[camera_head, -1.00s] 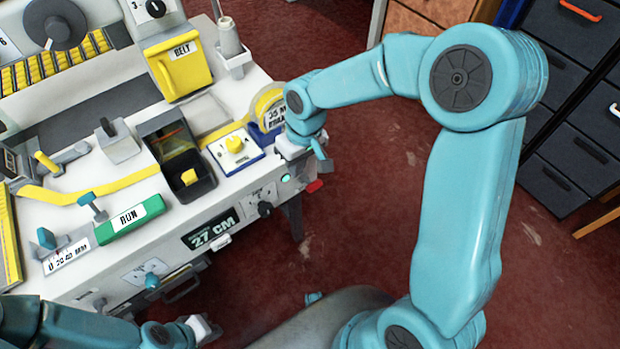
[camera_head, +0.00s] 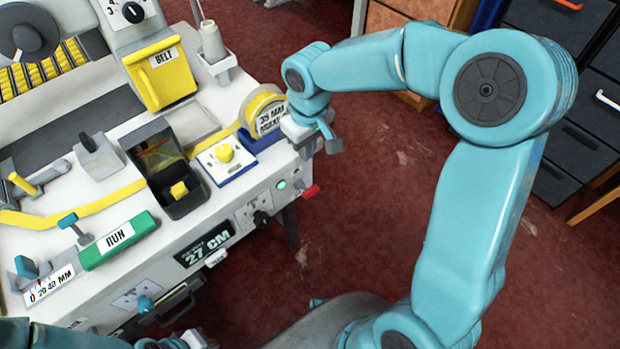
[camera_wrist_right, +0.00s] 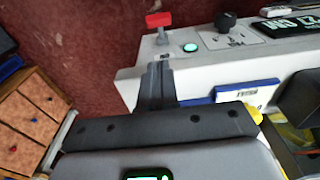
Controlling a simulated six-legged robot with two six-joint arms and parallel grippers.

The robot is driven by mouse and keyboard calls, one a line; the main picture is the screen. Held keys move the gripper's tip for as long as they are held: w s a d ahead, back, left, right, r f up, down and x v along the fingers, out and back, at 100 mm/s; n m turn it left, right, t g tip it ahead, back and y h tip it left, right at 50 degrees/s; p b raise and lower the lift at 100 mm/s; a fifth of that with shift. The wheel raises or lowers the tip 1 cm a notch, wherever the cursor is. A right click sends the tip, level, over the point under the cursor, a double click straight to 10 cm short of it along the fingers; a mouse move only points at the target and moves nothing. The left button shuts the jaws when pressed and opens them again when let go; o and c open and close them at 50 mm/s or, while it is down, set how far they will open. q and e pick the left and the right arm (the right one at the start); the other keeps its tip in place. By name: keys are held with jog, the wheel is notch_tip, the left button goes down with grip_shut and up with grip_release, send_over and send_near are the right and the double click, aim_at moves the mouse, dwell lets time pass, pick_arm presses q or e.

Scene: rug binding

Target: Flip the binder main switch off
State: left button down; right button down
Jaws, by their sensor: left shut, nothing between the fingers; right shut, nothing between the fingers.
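The white binder machine (camera_head: 170,250) fills the left of the head view. At its right end a red switch lever (camera_head: 311,191) sticks out beside a lit green lamp (camera_head: 281,185). In the right wrist view the red lever (camera_wrist_right: 158,20) stands on a grey stem beyond the fingertips, with the green lamp (camera_wrist_right: 190,47) to its right. My right gripper (camera_head: 328,140) is shut and empty, above and just beyond the machine's right end, apart from the lever. Its shut fingers (camera_wrist_right: 157,75) show in the wrist view. My left gripper (camera_head: 195,341) is shut, partly cut off at the bottom edge.
A tape roll (camera_head: 264,112) in a blue holder stands near the right gripper. A panel with a yellow knob (camera_head: 226,153) and a black bin (camera_head: 166,165) sit left of it. A black knob (camera_head: 261,218) is on the front face. Red floor right of the machine is clear.

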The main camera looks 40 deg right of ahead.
jog(key=b, duration=0.1)
send_near(310, 187)
jog(key=f, duration=0.5)
jog(key=shift+w+f, duration=0.25)
jog(key=shift+w, duration=0.1)
jog(key=shift+s+f, duration=0.15)
jog(key=shift+s, duration=0.05)
jog(key=shift+f, duration=0.2)
jog(key=shift+b, duration=0.3)
